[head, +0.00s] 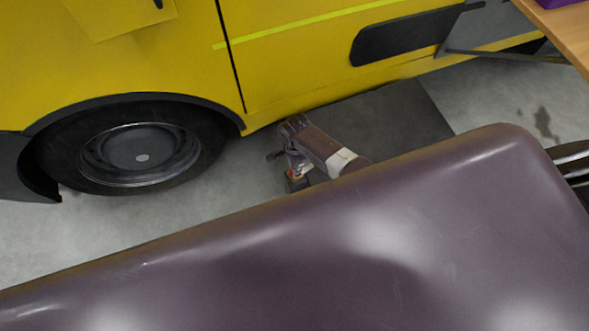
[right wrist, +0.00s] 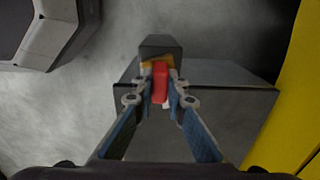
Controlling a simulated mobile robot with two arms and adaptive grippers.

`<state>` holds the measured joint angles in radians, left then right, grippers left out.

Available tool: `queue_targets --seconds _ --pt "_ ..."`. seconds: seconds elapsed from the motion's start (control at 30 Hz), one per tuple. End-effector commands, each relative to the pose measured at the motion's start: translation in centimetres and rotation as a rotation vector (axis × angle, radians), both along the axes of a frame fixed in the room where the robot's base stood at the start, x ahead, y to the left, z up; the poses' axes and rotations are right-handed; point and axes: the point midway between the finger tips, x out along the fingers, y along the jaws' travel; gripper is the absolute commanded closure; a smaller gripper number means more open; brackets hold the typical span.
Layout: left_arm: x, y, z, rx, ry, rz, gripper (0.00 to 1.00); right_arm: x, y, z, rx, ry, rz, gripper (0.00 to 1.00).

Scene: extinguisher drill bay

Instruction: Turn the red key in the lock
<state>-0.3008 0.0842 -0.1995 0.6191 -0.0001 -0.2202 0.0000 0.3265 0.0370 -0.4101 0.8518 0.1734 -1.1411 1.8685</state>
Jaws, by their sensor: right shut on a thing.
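The red key (right wrist: 160,84) stands in the middle of the right wrist view, in front of a dark lock block (right wrist: 160,46) with a yellow face (right wrist: 148,65). My right gripper (right wrist: 161,88) is shut on the key, one fingertip on each side of it. How deep the key sits in the lock is hidden. In the head view my right gripper (head: 293,164) is small and low beside the yellow vehicle, over a small dark block (head: 297,185). My left gripper is in neither view.
A grey box (right wrist: 236,112) lies behind the key. A yellow vehicle (head: 300,65) with a black wheel (head: 140,145) spans the back of the head view. A wooden tabletop (head: 560,28) is at top right.

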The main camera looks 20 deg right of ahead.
Motion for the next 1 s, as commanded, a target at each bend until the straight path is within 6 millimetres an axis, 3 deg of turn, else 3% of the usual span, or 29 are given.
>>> queue_targets --seconds 0.47,0.67,0.7,0.83,1.0 --pt "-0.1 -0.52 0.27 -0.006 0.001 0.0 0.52 -0.1 -0.01 -0.04 0.0 0.002 -0.078 1.0" --pt "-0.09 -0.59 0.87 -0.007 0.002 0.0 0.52 -0.13 0.08 0.1 0.002 0.003 -0.197 1.0" --pt "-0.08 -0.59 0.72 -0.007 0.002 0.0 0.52 -0.11 -0.02 -0.04 0.0 0.002 -0.199 0.85" --pt "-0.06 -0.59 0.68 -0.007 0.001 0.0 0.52 -0.07 -0.05 -0.05 0.0 0.001 -0.196 0.7" --pt "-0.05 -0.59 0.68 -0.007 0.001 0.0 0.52 -0.04 -0.03 -0.04 0.0 0.001 -0.194 0.68"
